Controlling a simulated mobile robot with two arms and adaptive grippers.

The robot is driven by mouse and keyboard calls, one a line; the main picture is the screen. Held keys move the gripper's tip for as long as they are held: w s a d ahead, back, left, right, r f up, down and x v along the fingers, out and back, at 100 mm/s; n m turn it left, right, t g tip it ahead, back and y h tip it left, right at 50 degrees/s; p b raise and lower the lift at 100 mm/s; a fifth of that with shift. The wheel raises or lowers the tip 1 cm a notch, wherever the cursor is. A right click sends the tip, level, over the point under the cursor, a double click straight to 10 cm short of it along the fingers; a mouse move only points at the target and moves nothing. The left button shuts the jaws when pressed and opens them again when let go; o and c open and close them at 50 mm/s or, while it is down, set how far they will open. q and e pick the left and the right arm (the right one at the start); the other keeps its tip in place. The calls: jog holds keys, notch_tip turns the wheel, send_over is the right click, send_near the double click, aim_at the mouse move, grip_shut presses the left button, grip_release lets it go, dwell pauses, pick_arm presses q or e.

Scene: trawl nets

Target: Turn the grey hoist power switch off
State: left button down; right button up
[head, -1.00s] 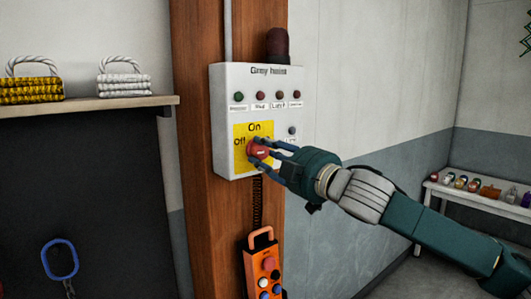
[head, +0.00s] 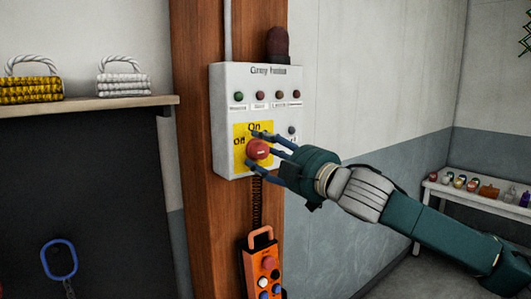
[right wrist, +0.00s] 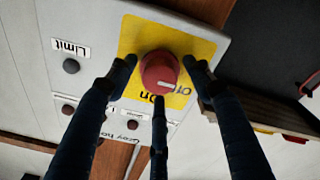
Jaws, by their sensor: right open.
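The grey hoist switch is a red rotary knob (head: 258,149) on a yellow plate (head: 239,131) marked On and Off, low on a white control box (head: 224,95). In the right wrist view the knob (right wrist: 158,72) appears upside down, and its short white mark lies on the side of the Off lettering. My right gripper (head: 263,147) is open, its three dark fingers spread around the knob. In the right wrist view the fingertips (right wrist: 160,78) stand apart from the knob's sides. My left gripper is out of view.
The box hangs on a wooden post (head: 195,215), with small lamps across its top and an orange pendant control (head: 262,265) below. A shelf (head: 90,103) with coiled ropes is at left. A bench (head: 450,192) with small items stands at far right.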

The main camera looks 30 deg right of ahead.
jog(key=shift+s+a, duration=0.25)
jog(key=shift+a, duration=0.05)
jog(key=shift+s+a+r, duration=0.1)
jog(key=shift+s, duration=0.6)
jog(key=s+d+f, duration=0.1)
jog(key=s, duration=0.9)
jog(key=shift+d, duration=0.4)
